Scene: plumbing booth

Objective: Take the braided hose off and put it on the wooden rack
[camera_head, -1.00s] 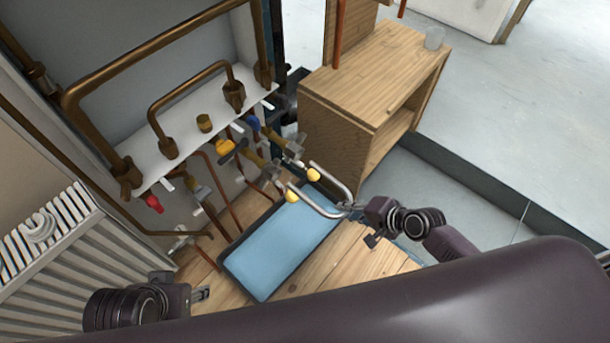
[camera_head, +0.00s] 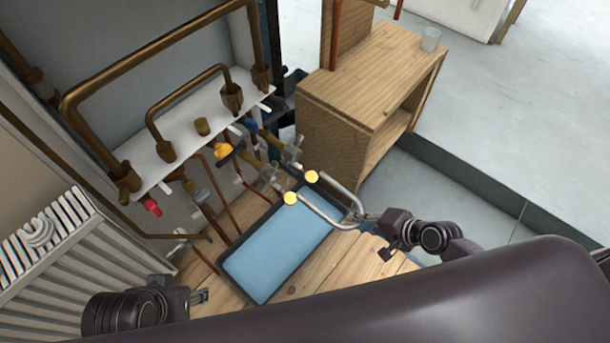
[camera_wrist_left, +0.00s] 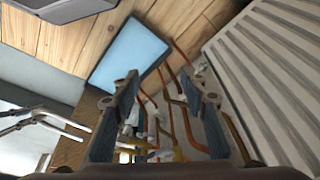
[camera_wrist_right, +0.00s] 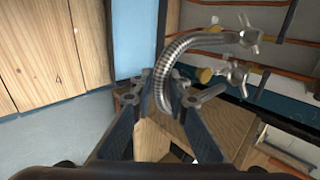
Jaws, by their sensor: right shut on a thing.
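The braided hose (camera_head: 345,200) is a silvery U-shaped tube with yellow ends. My right gripper (camera_head: 366,217) is shut on it at its bend and holds it above the blue mat, its yellow ends pointing towards the valves and apart from them in the head view. The ribbed hose (camera_wrist_right: 162,85) also shows between the fingers in the right wrist view. The wooden rack (camera_head: 345,130), a cabinet-like unit with an open front, stands beyond the hose. My left gripper (camera_head: 200,297) is at the lower left, open and empty; its spread fingers show in the left wrist view (camera_wrist_left: 160,110).
Valves (camera_head: 292,150) and copper pipes stick out from the white panel (camera_head: 190,125) at the left. A blue mat (camera_head: 275,245) lies on the wooden floor. A white radiator (camera_head: 60,250) stands at the lower left.

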